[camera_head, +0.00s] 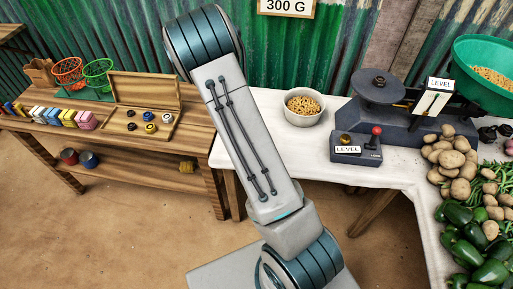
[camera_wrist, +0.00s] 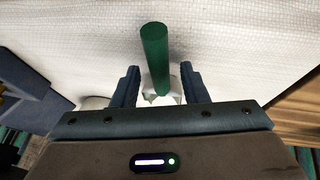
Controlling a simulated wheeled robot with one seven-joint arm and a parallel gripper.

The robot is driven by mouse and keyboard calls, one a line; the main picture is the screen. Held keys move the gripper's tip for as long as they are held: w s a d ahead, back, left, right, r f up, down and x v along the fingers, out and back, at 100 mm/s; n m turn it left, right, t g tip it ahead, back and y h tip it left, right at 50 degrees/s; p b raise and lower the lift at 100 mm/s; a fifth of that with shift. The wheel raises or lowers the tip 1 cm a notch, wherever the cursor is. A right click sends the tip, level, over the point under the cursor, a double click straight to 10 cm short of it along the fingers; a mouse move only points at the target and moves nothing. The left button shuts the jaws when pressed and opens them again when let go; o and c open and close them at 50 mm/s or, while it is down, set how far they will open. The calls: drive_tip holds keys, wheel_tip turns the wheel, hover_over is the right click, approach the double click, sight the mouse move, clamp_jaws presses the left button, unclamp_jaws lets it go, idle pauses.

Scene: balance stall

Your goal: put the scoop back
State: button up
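The scoop's green handle (camera_wrist: 155,58) shows in the wrist view, over white cloth. A pale piece at its lower end (camera_wrist: 163,99) lies between my fingers; I cannot make out its shape. My gripper (camera_wrist: 160,75) is open, with one finger on each side of the handle and a visible gap on both sides. In the head view the scoop is not seen, and my arm hides my gripper. A white bowl of tan pellets (camera_head: 304,120) stands on the white-covered table (camera_head: 277,140).
A grey scale (camera_head: 378,88) with a "LEVEL" card and a lever box (camera_head: 357,148) stand right of the bowl. A green pan (camera_head: 466,62) holds pellets. Potatoes (camera_head: 452,160) and green peppers (camera_head: 490,272) crowd the right. A wooden bench (camera_head: 150,150) with blocks and weights stands left.

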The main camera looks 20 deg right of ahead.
drive_tip(key=shift+r, duration=0.15)
drive_tip(key=shift+a+r+p, duration=0.1)
drive_tip(key=shift+r+p, duration=0.15)
drive_tip(key=shift+p, duration=0.05)
drive_tip(key=s+a+r+n+y+p, duration=0.1)
drive_tip(key=s+a+r+y+p, duration=0.15)
drive_tip(key=a+r, duration=0.4)
drive_tip(key=s+a+r+n+t+y+p, duration=0.1)
drive_tip(key=a+r+y+p, duration=0.2)
drive_tip(key=r, duration=0.7)
drive_tip(key=s+a+r+n+y+p, duration=0.1)
drive_tip(key=a+r+y+p, duration=0.1)
drive_tip(key=a+r, duration=0.55)
drive_tip(key=s+d+r+n+h, duration=0.1)
drive_tip(key=s+d+r, duration=0.2)
drive_tip(key=s+r, duration=0.4)
drive_tip(key=s+d+r+n+h, duration=0.2)
drive_tip(key=s+r, duration=0.5)
drive_tip(key=s, duration=0.1)
drive_tip(key=shift+d+r, duration=0.3)
drive_tip(key=shift+d, duration=0.1)
drive_tip(key=shift+s+d, duration=0.1)
drive_tip(key=shift+d, duration=0.05)
